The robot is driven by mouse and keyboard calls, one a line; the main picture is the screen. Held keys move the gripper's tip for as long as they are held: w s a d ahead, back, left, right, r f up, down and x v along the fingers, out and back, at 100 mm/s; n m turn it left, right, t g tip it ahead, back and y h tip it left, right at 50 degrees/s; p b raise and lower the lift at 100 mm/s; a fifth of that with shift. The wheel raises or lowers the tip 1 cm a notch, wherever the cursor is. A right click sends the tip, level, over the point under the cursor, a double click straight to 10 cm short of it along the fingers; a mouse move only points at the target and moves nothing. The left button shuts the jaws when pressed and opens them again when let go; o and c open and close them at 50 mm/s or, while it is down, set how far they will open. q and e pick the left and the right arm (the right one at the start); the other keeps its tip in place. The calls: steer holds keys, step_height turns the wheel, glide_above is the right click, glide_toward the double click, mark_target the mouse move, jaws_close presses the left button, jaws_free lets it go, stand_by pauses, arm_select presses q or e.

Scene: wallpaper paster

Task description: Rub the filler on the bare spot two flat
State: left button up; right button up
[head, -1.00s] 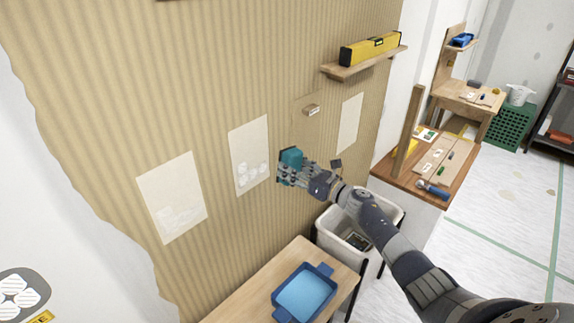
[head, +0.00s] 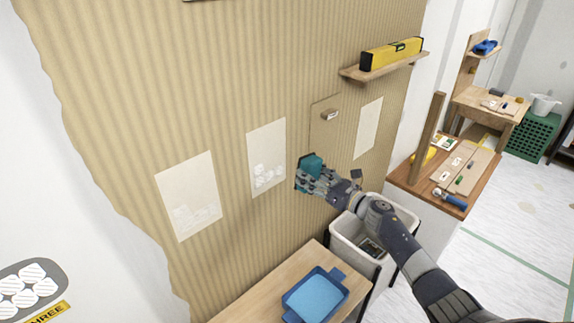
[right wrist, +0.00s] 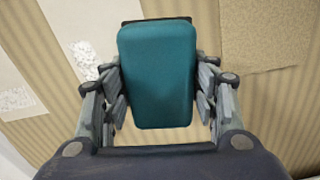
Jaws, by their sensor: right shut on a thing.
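Three pale bare spots show on the ribbed tan wall: a left one (head: 188,190), a middle one (head: 266,145) and a right one (head: 369,125). The middle spot carries several white lumps of filler (head: 268,176) low down. The left spot has fainter white filler (head: 190,216) near its bottom. My right gripper (head: 312,178) is shut on a teal block (head: 311,162), just right of the middle spot. The right wrist view shows the block (right wrist: 158,75) between the fingers and filler (right wrist: 84,58) to its left. Contact with the wall cannot be told. My left gripper is out of view.
A bench (head: 262,291) with a blue tray (head: 341,273) stands below. A white bin (head: 348,236) is under my right arm. A shelf (head: 385,68) holds a yellow level (head: 392,54). A small brown hatch (head: 325,118) with a knob lies beside the right spot.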

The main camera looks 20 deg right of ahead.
steer(key=s+a+f+n, duration=0.1)
steer(key=s+a+f, duration=0.15)
steer(key=a, duration=0.55)
steer(key=n, duration=0.1)
glide_toward(246, 183)
steer(key=v, duration=0.2)
steer(key=shift+s, duration=0.4)
steer(key=x, duration=0.6)
steer(key=shift+w+b, duration=0.25)
steer(key=shift+b, duration=0.1)
steer(key=shift+x, duration=1.35)
stand_by(1.1)
steer(key=shift+r, duration=0.1)
stand_by(0.6)
steer(key=shift+d+r, duration=0.1)
steer(key=shift+d, duration=0.05)
steer(key=shift+s, duration=0.1)
